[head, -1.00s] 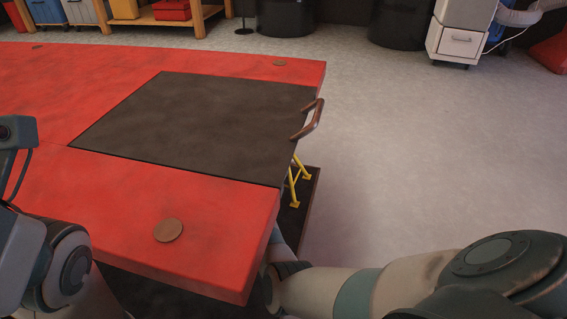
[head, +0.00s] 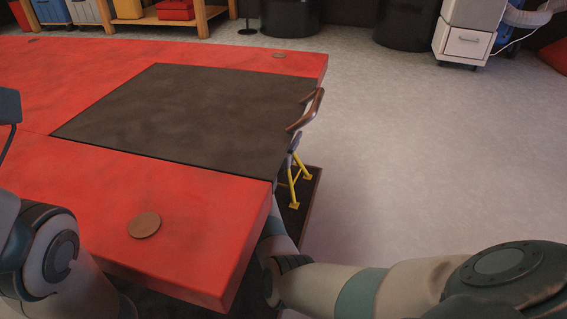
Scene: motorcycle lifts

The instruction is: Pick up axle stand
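A yellow axle stand (head: 299,180) stands on a dark surface just past the right end of the red lift table (head: 205,262). Two of its legs and their feet show; the rest is hidden behind the table's edge. A small grey piece shows just above the yellow legs; I cannot tell whether it belongs to the stand or to my gripper. My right arm comes in from the lower right and bends up beside the table's end, toward the stand.
A dark panel (head: 190,115) lies in the red table top, with a brown handle (head: 307,112) at its right end. A brown disc (head: 144,225) is on the near part. The grey floor (head: 430,150) to the right is clear. A white cabinet (head: 465,42) stands behind.

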